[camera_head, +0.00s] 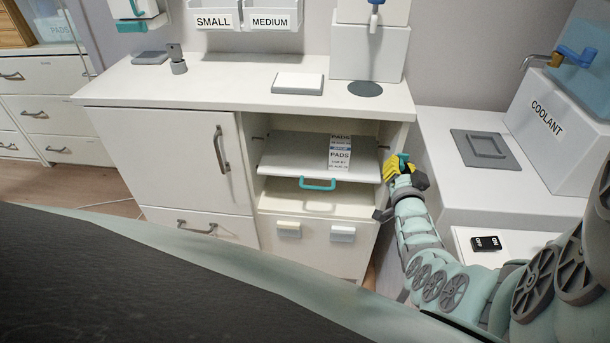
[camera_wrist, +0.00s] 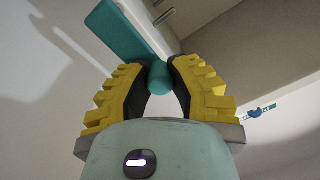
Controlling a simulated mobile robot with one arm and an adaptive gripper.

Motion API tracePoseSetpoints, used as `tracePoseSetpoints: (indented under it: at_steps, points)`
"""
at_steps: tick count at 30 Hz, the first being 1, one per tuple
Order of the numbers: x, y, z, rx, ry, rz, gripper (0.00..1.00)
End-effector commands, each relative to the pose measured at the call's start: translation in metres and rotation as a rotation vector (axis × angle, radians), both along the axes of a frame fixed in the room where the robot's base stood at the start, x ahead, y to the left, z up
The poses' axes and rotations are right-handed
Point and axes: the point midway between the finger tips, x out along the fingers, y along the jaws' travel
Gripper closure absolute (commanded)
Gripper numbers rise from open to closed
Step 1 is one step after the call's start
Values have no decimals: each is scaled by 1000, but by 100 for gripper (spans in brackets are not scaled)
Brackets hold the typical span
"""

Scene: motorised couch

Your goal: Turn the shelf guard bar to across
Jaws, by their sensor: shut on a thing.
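The shelf guard bar shows in the wrist view as a flat teal bar (camera_wrist: 122,32) with a rounded teal knob (camera_wrist: 160,78). My gripper (camera_wrist: 160,82), with yellow ribbed fingers and dark pads, is shut around the knob. In the head view my gripper (camera_head: 396,167) is at the right side post of the cabinet's open bay. A small teal piece (camera_head: 404,158) shows there beside the fingers; most of the bar is hidden. The white shelf (camera_head: 295,155) with a teal pull handle (camera_head: 317,184) sits in the bay left of my gripper.
A pack labelled PADS (camera_head: 340,154) lies on the shelf. The cabinet door (camera_head: 175,160) left of the bay is closed. The side counter (camera_head: 440,125) with a coolant tank (camera_head: 555,125) stands close right of my arm.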

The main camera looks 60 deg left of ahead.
Motion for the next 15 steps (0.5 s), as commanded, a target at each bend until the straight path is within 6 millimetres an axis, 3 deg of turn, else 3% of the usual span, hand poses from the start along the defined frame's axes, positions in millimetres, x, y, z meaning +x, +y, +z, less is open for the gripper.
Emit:
tracePoseSetpoints:
  at_steps: [15]
  points:
    - [-14,12,-6,-165,-187,6,100]
